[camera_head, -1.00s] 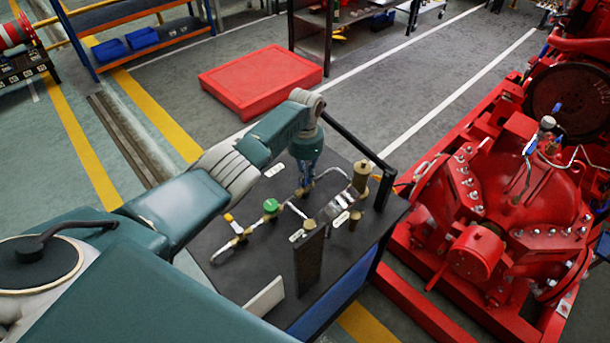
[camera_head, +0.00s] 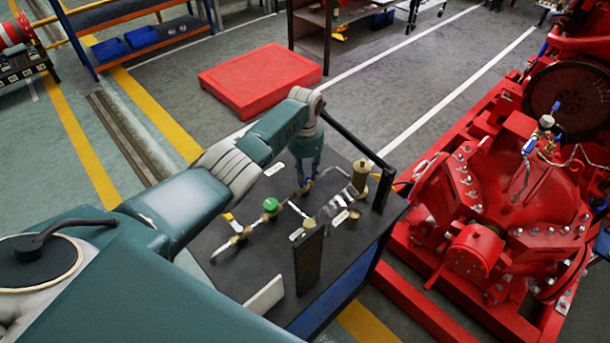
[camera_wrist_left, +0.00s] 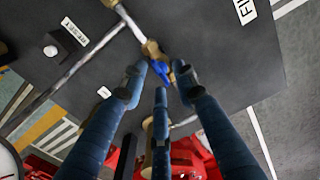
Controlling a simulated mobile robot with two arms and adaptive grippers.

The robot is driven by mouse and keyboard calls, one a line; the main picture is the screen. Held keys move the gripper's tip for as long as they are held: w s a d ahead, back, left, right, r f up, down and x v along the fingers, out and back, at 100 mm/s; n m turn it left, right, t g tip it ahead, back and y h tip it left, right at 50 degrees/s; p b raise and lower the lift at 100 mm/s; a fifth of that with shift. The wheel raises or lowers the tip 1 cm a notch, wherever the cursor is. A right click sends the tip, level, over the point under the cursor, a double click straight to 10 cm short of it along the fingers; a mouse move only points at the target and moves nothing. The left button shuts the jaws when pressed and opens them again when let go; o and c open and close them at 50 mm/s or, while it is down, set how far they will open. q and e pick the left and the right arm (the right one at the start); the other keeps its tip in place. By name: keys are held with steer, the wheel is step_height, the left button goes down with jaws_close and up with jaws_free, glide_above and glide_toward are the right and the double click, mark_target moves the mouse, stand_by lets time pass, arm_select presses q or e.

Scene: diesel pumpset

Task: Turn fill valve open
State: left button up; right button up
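The fill valve is a brass valve with a blue handle (camera_wrist_left: 160,71) on a thin metal pipe, just beyond my fingertips in the left wrist view. A partly cut-off label starting "FI" (camera_wrist_left: 243,11) lies beside it. In the head view the brass valve body (camera_head: 304,190) shows under my left gripper (camera_head: 305,182) on the dark panel table (camera_head: 265,221). In the wrist view the three blue fingers of my left gripper (camera_wrist_left: 159,88) are spread apart, with their tips close to the blue handle. I cannot tell whether they touch it. My right gripper is not in view.
A brass cylinder (camera_head: 361,174) and an upright dark plate (camera_head: 308,262) stand nearby. A red pump (camera_head: 500,230) is at the right. A red platform (camera_head: 262,79) lies behind.

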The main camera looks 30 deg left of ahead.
arm_select(q)
step_height(320, 180, up, 12)
stand_by(0.6)
steer(key=shift+s+f, duration=0.1)
steer(key=shift+s, duration=0.05)
stand_by(0.4)
